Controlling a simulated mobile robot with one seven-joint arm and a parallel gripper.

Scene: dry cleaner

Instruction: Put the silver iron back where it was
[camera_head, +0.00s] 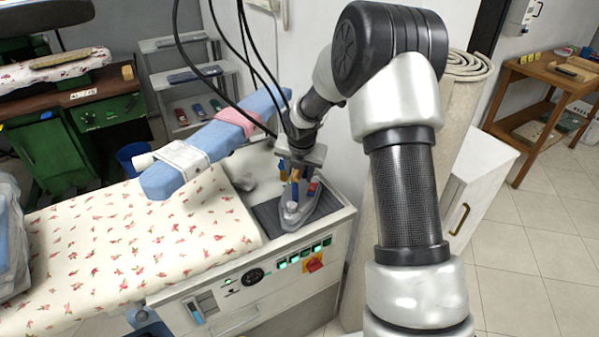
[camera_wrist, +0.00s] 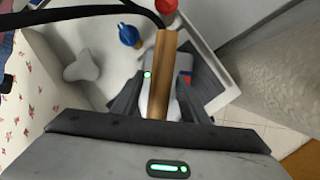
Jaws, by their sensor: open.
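The silver iron (camera_head: 297,213) sits on a dark ribbed pad (camera_head: 267,214) at the right end of the ironing station. My gripper (camera_head: 296,176) is directly above it, pointing down at its handle, and hides part of its top. In the wrist view, the iron's brown wooden handle (camera_wrist: 164,68) lies between the two black fingers of my gripper (camera_wrist: 160,92). The fingers are apart, with the handle between them. Most of the iron's body is hidden below the handle and fingers in that view.
A blue sleeve board (camera_head: 222,140) and a flower-patterned ironing board (camera_head: 150,240) lie left of the iron. Black cables (camera_head: 240,55) hang near my arm. A blue knob (camera_wrist: 129,35) and a red one (camera_wrist: 165,5) stand near the handle. A white cabinet (camera_head: 480,185) is to the right.

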